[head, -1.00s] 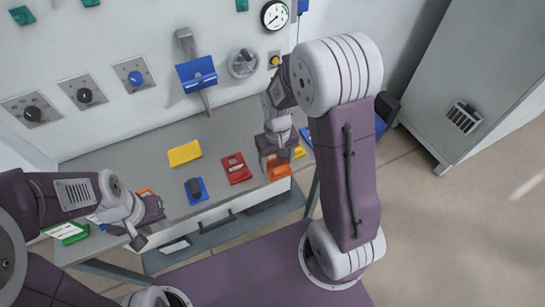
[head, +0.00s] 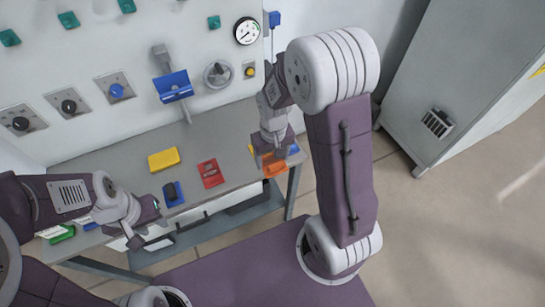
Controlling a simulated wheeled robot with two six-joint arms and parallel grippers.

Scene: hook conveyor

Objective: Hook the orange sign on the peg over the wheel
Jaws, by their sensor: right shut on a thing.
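The orange sign (head: 274,168) is in my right gripper (head: 275,156), held near the right end of the grey table. The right gripper is shut on it and covers its upper part. The round grey wheel (head: 217,74) is on the upright panel at the back. A small teal peg-like piece (head: 214,22) is on the panel above the wheel, apart from the sign. My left gripper (head: 147,225) is empty over the table's front left edge, its fingers apart.
On the table (head: 120,175) lie a yellow sign (head: 164,159), a red sign (head: 211,173) and a blue piece (head: 173,194). A gauge (head: 247,31) is right of the teal piece. A grey cabinet (head: 460,80) stands at right.

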